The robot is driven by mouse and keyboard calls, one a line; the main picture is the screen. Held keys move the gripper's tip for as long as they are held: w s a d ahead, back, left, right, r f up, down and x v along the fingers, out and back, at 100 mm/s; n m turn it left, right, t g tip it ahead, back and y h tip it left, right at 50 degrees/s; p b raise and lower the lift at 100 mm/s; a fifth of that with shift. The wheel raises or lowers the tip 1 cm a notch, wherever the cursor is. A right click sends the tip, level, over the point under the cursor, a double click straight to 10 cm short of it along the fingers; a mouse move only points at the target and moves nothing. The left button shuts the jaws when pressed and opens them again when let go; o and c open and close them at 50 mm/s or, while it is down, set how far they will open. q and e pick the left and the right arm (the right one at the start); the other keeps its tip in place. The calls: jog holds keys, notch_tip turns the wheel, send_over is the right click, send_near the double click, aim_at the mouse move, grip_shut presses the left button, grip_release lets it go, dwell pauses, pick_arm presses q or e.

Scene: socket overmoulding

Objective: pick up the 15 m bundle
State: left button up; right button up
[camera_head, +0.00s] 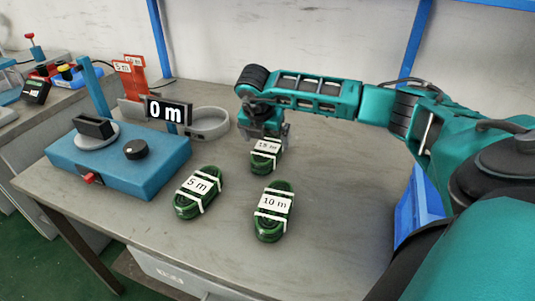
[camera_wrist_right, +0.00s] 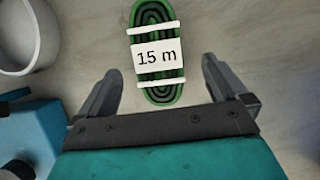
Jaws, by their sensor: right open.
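The 15 m bundle (camera_head: 266,158) is a green coiled cable with white bands and a white label. It lies on the grey table, beyond the 10 m bundle (camera_head: 273,212) and the 5 m bundle (camera_head: 197,192). My right gripper (camera_head: 270,135) is over its far part in the head view and hides some of it. In the right wrist view the 15 m bundle (camera_wrist_right: 157,55) lies ahead of the fingertips, roughly centred between them. The right gripper (camera_wrist_right: 160,75) is open and empty, its two fingers well apart. My left gripper is not in view.
A blue device (camera_head: 120,160) with a "0 m" display (camera_head: 168,111) stands on the left of the table. A grey ring-shaped holder (camera_head: 208,123) is just left of my right gripper. A blue bin (camera_head: 415,210) is at the right. The table's middle right is clear.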

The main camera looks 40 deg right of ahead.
aim_at(267, 146)
jog(key=shift+b+x, duration=0.3)
jog(key=shift+x, duration=2.7)
jog(key=shift+w, duration=0.2)
jog(key=shift+c, duration=0.5)
jog(key=shift+r, duration=0.1)
jog(key=c, duration=1.2)
